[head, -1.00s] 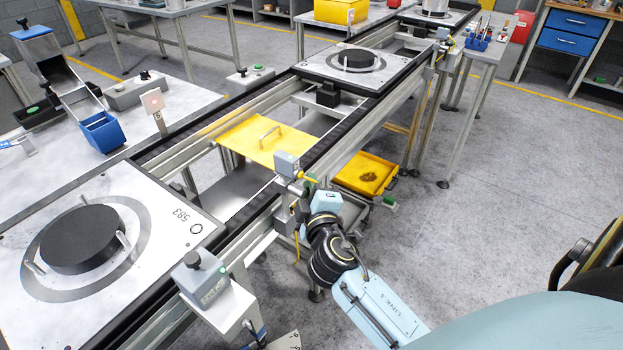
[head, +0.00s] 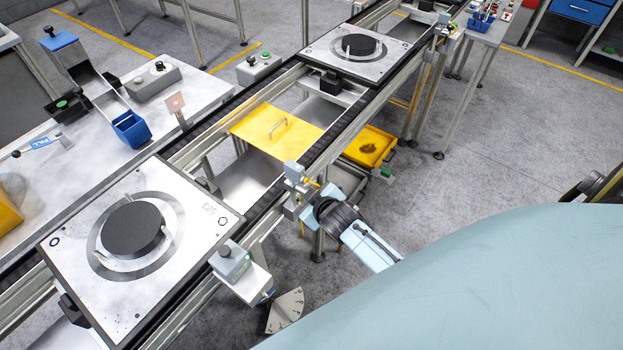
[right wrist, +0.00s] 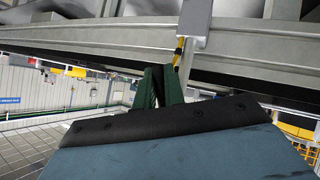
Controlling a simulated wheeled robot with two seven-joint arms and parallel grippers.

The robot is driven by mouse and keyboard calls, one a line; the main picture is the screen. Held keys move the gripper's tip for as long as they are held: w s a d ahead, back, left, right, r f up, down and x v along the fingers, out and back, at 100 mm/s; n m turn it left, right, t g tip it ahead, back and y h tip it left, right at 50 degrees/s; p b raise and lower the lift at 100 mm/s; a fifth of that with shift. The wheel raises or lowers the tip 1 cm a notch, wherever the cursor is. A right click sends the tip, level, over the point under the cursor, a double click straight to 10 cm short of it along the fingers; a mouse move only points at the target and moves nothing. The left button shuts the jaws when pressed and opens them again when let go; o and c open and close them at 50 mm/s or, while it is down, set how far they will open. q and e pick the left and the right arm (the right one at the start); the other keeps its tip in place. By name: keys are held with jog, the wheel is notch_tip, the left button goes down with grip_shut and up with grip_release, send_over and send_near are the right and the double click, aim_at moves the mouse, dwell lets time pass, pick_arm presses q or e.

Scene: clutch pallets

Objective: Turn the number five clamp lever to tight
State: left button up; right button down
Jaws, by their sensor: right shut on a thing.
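A grey clamp block (head: 294,173) stands on the near rail of the conveyor in the head view, with its yellow clamp lever (head: 311,182) pointing right. In the right wrist view the yellow lever (right wrist: 179,50) hangs beside a pale grey block (right wrist: 195,20). My right gripper (right wrist: 164,72) has its dark green fingers close together, shut at the lever's end; the exact grip is partly hidden. In the head view my right arm reaches the lever from the lower right, its fingers barely visible. I cannot read a number on the clamp. My left gripper is out of view.
A pallet (head: 75,240) with a black disc sits at the front left, another pallet (head: 315,47) farther back. A yellow plate (head: 250,125) with a handle lies between the rails.

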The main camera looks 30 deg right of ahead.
jog(key=shift+a+m+g+y+p, duration=0.25)
jog(key=shift+m+g+y+p, duration=0.25)
jog(key=shift+y+p, duration=0.35)
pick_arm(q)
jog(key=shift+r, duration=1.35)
pick_arm(e)
jog(key=shift+s+a+f+m+g+y, duration=0.15)
jog(key=shift+a+m+g+y, duration=0.1)
jog(key=shift+y, duration=0.15)
jog(key=shift+s+a+r+m+g+y, duration=0.1)
jog(key=shift+m+g+y, duration=0.05)
jog(key=shift+m+y, duration=0.15)
jog(key=shift+a, duration=0.1)
jog(key=c, duration=1.5)
grip_release()
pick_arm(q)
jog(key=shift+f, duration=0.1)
pick_arm(e)
jog(key=v, duration=1.3)
